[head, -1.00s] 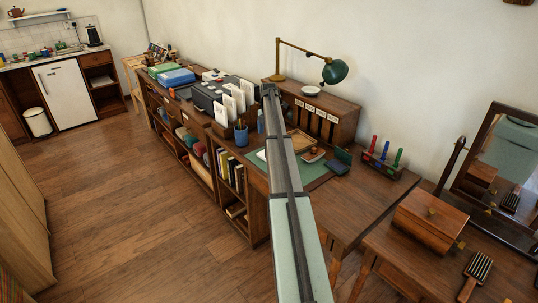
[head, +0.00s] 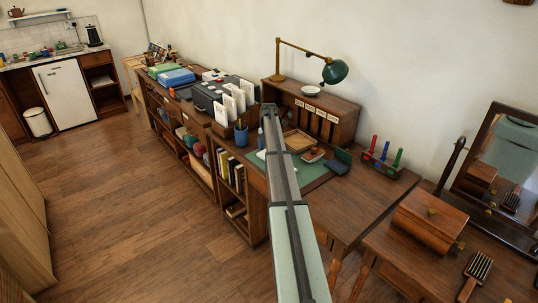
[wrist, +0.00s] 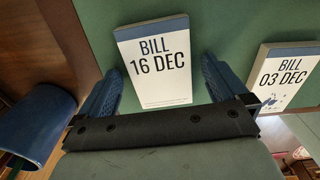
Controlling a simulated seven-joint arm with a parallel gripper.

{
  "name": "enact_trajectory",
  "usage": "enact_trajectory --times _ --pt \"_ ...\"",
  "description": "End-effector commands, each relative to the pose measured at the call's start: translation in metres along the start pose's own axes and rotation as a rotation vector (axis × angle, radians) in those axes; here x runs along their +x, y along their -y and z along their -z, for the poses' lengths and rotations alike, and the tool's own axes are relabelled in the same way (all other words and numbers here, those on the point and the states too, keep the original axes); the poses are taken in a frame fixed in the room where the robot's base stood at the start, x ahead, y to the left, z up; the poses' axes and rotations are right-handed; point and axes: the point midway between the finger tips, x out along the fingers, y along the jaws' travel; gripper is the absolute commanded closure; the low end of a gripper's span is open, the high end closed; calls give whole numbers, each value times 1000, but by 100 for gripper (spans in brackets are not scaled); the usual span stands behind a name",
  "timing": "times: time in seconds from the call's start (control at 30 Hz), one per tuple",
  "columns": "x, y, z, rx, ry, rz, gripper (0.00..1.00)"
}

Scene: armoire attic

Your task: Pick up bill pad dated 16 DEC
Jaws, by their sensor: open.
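The bill pad marked 16 DEC (wrist: 155,66) lies face up on a green surface (wrist: 222,30) in the wrist view, white with a blue-grey top band. My gripper (wrist: 160,66) is open and empty, its two blue fingers appearing on either side of the pad's lower part. I cannot tell how high the fingers are above it. A second pad marked BILL 03 DEC (wrist: 288,76), with blue ink spots, lies to the right, outside the right finger. In the head view my arm hides much of the desk, and the pads' dates cannot be read.
A blue cup (wrist: 36,125) stands left of my gripper in the wrist view; it also shows in the head view with pencils (head: 241,136). A pigeonhole unit (head: 340,122) and green lamp (head: 335,72) stand behind. A wooden tray (head: 301,142) lies right of my arm.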

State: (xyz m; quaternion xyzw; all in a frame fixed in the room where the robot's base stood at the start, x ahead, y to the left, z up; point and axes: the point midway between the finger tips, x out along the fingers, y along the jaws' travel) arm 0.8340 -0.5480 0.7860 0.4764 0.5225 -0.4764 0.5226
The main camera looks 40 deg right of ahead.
Motion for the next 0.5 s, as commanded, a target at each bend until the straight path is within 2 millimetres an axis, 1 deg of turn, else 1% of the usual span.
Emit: enact_trajectory --times 0.07,0.5 --pt "0 0 0 0 0 0 0" --pt "-1 0 0 0 0 0 41"
